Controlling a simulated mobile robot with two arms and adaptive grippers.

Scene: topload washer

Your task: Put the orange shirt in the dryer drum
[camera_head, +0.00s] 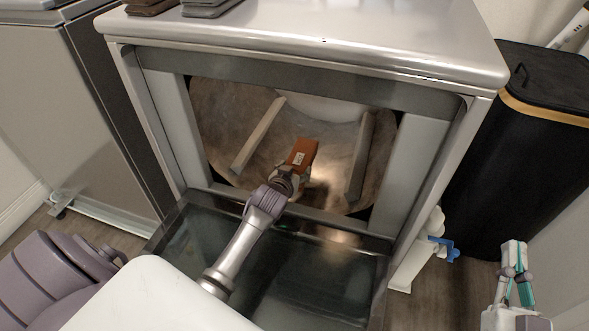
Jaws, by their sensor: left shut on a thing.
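The dryer stands in front of me with its glass door folded down and its drum (330,140) open to view. The orange shirt (301,152) is a small folded orange-brown piece inside the drum opening. My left gripper (292,172) reaches over the lowered door into the opening and is shut on the near end of the shirt. The fingertips are partly hidden by the wrist. Whether the shirt touches the drum floor is hard to tell. My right gripper (517,272) is at the lower right, outside the dryer and away from the shirt; its finger opening is unclear.
The lowered glass door (330,270) lies under my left arm. Drum fins (258,135) stand on both sides of the shirt. Folded dark cloths (207,8) lie on the dryer top (310,35). A black hamper (535,140) stands at right, with a bottle with a blue part (443,247) nearby.

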